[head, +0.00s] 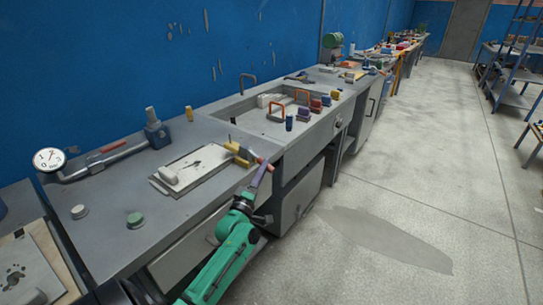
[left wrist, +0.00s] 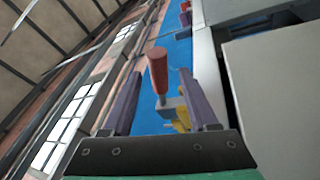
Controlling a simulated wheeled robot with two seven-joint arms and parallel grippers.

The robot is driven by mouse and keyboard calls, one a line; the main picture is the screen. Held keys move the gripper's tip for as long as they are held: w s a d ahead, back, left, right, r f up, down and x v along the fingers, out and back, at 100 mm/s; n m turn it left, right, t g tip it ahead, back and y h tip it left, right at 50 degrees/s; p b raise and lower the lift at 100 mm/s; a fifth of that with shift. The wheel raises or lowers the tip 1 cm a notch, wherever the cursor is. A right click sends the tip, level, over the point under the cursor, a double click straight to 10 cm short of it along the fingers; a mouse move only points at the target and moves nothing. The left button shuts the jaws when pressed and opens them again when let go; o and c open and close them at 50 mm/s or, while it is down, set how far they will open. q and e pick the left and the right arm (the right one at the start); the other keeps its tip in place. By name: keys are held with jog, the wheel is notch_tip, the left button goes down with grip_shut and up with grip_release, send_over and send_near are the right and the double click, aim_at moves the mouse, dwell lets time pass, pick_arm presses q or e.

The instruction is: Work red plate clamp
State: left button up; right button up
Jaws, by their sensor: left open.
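The red plate clamp shows its red handle (head: 264,164) sticking out over the front edge of the bench, beside a yellow block (head: 238,152) at the corner of a pale mould panel (head: 192,166). In the left wrist view the red handle (left wrist: 158,72) stands on a grey bracket (left wrist: 172,108), with yellow (left wrist: 183,121) behind it. My left gripper (head: 261,176) is open at the bench edge, its purple fingers at the handle. In the left wrist view the handle appears between the two fingers, with gaps on both sides. My right gripper is not in view.
A pressure gauge (head: 49,159) with a grey pipe stands at the back left of the bench. The floor (head: 420,180) is clear.

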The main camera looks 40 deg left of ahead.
pick_arm(q)
jog(key=x, duration=0.6)
jog(key=shift+r, duration=0.15)
jog(key=shift+c, duration=0.3)
grip_shut()
dwell(0.8)
